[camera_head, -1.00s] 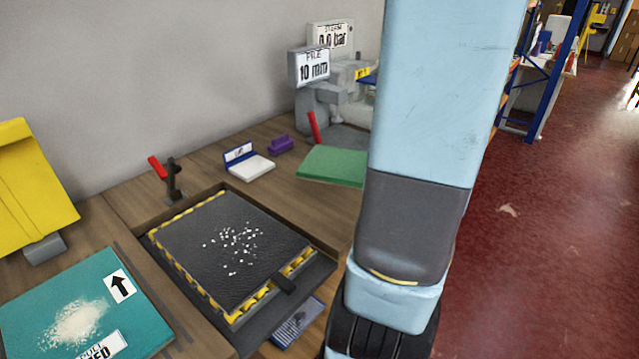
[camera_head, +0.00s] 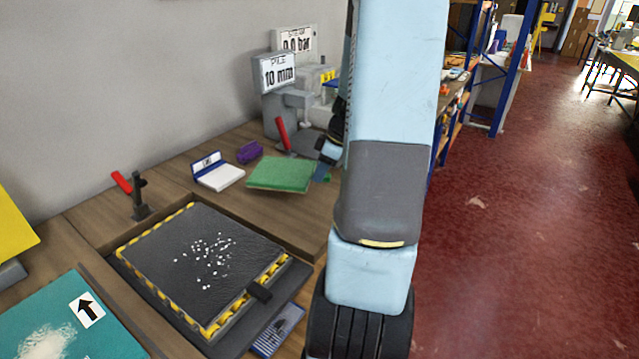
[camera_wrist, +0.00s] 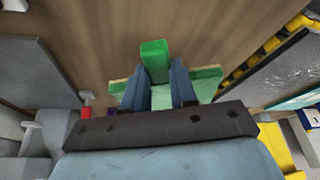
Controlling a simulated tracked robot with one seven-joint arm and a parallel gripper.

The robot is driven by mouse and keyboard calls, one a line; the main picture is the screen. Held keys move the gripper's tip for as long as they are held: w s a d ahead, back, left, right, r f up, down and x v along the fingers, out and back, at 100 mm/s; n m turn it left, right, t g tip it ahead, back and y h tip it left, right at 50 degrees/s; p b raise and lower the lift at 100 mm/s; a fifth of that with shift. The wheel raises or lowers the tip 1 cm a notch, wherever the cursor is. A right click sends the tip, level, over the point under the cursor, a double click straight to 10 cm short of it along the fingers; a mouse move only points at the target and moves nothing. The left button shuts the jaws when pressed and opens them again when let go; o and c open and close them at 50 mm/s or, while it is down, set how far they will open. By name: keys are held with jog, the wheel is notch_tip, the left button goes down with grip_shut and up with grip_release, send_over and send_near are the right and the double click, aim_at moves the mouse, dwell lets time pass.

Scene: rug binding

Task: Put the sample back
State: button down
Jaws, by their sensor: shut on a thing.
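The green sample (camera_head: 281,174) is a flat green slab with a pale edge, at the back of the bench in the head view. My gripper (camera_head: 322,172) is at its right edge, partly hidden behind my arm. In the wrist view, my gripper (camera_wrist: 156,84) is shut on a green upright part of the sample (camera_wrist: 154,58). The slab (camera_wrist: 206,80) spreads out on both sides beyond the fingers. I cannot tell whether its underside touches the bench.
A white pad with a blue back (camera_head: 218,173) and a purple block (camera_head: 249,152) lie left of the sample. A gauge reading 10 mm (camera_head: 278,75) stands behind. A black tray with white bits (camera_head: 205,250) is in front. A red-handled clamp (camera_head: 135,195) stands at left.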

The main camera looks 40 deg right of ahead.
aim_at(311, 193)
jog(key=shift+w+f, duration=1.1)
jog(key=shift+f, duration=0.25)
notch_tip(311, 193, down, 3)
jog(key=shift+w+f, duration=0.15)
jog(key=c, duration=0.9)
grip_release()
